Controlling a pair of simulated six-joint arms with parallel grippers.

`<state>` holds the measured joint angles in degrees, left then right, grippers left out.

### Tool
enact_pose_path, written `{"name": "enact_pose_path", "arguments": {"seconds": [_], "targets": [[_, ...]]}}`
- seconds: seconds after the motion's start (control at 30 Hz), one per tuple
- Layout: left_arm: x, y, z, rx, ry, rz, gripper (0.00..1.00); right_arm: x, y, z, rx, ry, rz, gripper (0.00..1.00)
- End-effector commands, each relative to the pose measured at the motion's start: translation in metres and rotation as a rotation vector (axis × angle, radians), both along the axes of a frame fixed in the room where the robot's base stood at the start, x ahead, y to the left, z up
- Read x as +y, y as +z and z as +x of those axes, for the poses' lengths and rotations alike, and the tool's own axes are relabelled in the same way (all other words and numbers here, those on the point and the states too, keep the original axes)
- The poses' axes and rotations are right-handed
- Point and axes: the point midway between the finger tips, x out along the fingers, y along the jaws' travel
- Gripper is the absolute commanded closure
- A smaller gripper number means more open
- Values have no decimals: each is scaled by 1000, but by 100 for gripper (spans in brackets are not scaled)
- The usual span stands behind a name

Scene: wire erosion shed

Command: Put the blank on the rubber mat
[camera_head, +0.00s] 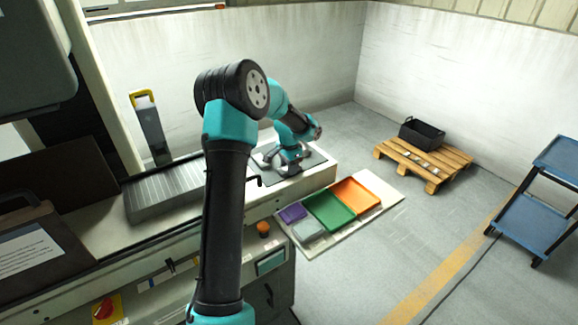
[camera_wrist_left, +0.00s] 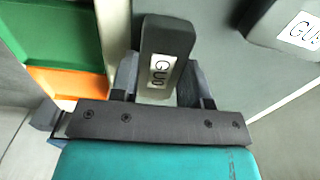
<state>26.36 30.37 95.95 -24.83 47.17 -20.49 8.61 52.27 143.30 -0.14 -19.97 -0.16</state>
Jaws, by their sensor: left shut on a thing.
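My left gripper (camera_head: 277,158) is low over the dark grey rubber mat (camera_head: 314,160) at the far right end of the bench. In the left wrist view the gripper (camera_wrist_left: 157,92) is shut on a dark grey block, the blank (camera_wrist_left: 168,38), with a white label reading "GU" and more. The grey surface of the mat (camera_wrist_left: 225,85) lies beyond it. I cannot tell whether the blank touches the mat. A similar labelled dark block (camera_wrist_left: 285,22) lies at the upper right of that view, apart from the gripper. My right gripper is not in view.
Green (camera_head: 329,211), orange (camera_head: 356,195), purple (camera_head: 292,214) and grey (camera_head: 307,230) trays sit on a pale board beside the bench. A ribbed metal block (camera_head: 165,192) is left of my arm. A pallet (camera_head: 425,162) and a blue cart (camera_head: 535,218) stand at right.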

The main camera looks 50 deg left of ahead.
Motion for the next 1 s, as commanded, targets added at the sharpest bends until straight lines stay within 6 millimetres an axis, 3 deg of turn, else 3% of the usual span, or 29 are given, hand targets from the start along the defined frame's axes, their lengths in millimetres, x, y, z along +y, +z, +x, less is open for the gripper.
{"name": "enact_pose_path", "arguments": {"seconds": [0.27,0.63,0.77,1.0], "targets": [[0,0,0,0,0,0,33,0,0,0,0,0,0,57],[0,5,0,-1,1,0,32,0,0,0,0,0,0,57],[0,17,0,-2,2,1,32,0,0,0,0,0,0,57],[0,58,0,-3,0,1,32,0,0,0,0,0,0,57]]}}
